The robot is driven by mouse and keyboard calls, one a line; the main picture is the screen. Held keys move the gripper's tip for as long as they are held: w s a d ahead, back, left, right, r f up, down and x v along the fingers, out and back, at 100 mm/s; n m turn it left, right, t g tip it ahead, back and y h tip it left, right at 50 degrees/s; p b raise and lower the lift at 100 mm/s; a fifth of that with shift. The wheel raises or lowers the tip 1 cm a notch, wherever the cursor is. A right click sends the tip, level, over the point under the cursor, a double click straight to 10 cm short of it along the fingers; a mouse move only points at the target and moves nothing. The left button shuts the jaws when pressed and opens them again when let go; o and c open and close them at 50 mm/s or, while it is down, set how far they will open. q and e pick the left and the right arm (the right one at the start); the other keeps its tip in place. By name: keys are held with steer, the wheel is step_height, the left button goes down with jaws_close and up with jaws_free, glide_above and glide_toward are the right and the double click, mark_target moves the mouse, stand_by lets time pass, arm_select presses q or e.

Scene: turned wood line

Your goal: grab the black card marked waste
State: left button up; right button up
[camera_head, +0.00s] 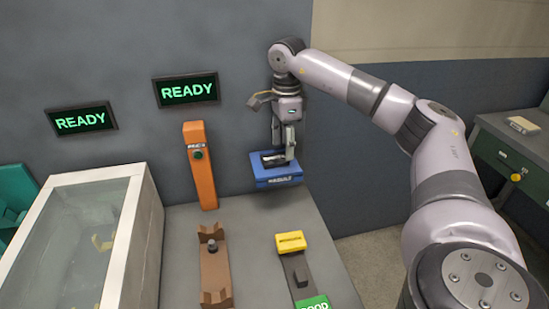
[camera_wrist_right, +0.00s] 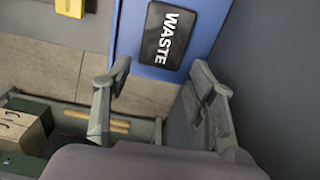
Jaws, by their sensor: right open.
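The black card marked WASTE (camera_wrist_right: 170,36) lies on a blue holder labelled RESULT (camera_head: 278,181). In the head view, the dark card (camera_head: 274,158) is partly hidden by my right gripper. The blue surface (camera_wrist_right: 207,22) shows around the card in the right wrist view. My right gripper (camera_head: 283,150) is open above the holder, its fingers pointing down. In the right wrist view, its two fingers (camera_wrist_right: 161,72) are spread apart, with the card beyond them. Nothing shows between the fingers. My left gripper is not in view.
An orange post (camera_head: 199,168) stands left of the holder. A brown wooden cradle (camera_head: 215,270), a yellow block (camera_head: 290,242) and a green GOOD block (camera_head: 313,303) are on the grey bench (camera_head: 260,220). A glass-topped case (camera_head: 75,240) is at left. A wall rises behind.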

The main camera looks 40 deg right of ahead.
steer(key=shift+f, duration=1.35)
steer(key=shift+c, duration=0.4)
steer(key=c, duration=0.6)
